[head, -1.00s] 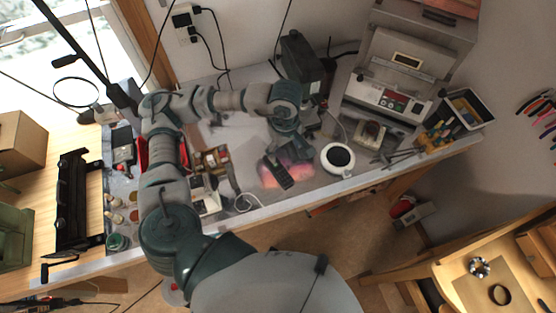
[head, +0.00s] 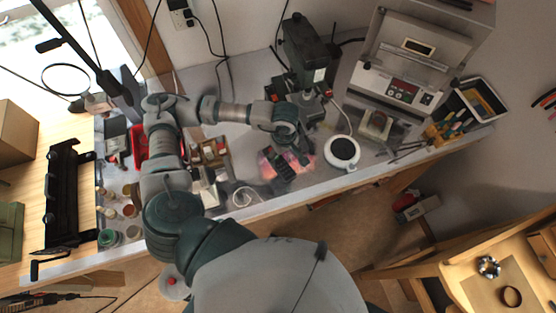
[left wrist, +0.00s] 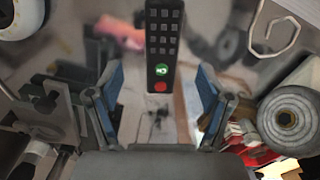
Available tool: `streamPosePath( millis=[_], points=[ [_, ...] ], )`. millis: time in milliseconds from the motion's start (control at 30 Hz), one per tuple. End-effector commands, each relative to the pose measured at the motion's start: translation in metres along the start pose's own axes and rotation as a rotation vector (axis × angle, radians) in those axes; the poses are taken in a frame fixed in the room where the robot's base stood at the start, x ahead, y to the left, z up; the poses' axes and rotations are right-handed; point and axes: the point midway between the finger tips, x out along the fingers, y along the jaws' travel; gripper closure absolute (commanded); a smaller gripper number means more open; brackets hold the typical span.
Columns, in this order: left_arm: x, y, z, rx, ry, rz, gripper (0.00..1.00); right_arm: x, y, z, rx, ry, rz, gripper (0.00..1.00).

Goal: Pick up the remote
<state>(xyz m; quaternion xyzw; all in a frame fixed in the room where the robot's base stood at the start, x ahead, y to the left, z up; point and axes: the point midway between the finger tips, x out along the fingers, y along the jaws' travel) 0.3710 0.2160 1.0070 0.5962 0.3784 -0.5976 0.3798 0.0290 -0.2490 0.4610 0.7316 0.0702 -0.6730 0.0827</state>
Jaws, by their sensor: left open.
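My left gripper (head: 299,150) is just to the right of the remote in the head view. In the left wrist view my left gripper (left wrist: 160,100) is open, with its two fingers on either side of the remote's near end and nothing held. My right gripper is not in view.
A round white device (head: 341,152) stands right of the remote. A black stand-mounted tool (head: 308,62) and a grey machine (head: 400,82) stand behind. The bench's front edge is close to the remote.

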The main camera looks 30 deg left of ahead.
Motion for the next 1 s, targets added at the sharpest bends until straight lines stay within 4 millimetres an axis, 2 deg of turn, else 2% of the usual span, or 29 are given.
streamPosePath(
  millis=[267, 433, 567, 833, 867, 1000],
  points=[
    [0.023, -0.001, -0.001, -0.001, 0.002, -0.003, 0.21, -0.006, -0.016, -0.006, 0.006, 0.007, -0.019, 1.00],
    [0.047, -0.007, -0.014, -0.001, 0.001, -0.003, 0.21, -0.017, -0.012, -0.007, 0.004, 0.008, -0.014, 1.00],
    [0.064, -0.006, -0.014, 0.000, -0.001, -0.001, 0.21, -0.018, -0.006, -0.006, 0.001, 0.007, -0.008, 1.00],
    [0.069, -0.006, -0.014, 0.000, 0.000, 0.001, 0.21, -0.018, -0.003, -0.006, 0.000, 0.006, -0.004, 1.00],
    [0.069, -0.006, -0.014, 0.000, 0.000, 0.001, 0.26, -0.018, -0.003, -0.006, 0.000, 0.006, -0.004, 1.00],
    [0.069, -0.006, -0.014, 0.000, 0.000, 0.001, 0.61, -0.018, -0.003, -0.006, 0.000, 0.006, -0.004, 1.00]
  ],
)
